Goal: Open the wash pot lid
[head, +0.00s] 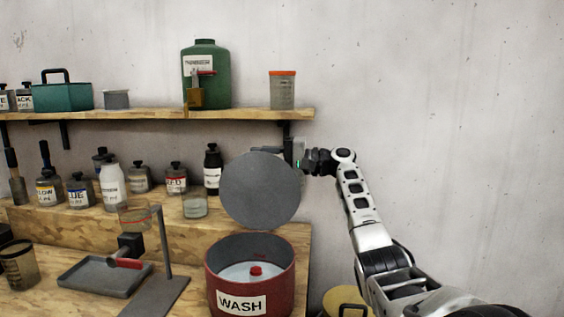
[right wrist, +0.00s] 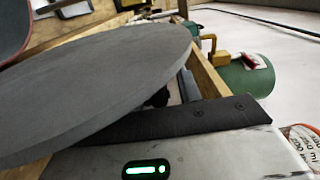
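The wash pot (head: 222,282) is a dark red round pot labelled WASH on the bench, and its top is uncovered. A pale interior with a small red-topped part shows inside. The grey round lid (head: 259,190) stands roughly upright above the pot's back rim; I cannot tell whether it touches the rim. My right gripper (head: 300,156) is at the lid's upper right edge, partly hidden behind it. In the right wrist view the lid (right wrist: 110,85) lies close across the gripper, with a small dark part beneath it. The fingers' closure is hidden. My left gripper is out of view.
A shelf (head: 150,114) above holds a green jug (head: 212,85) and a clear cup (head: 282,92). Several bottles stand on the raised ledge at left. A grey tray (head: 90,280) and a metal stand (head: 166,245) are left of the pot. The wall at right is clear.

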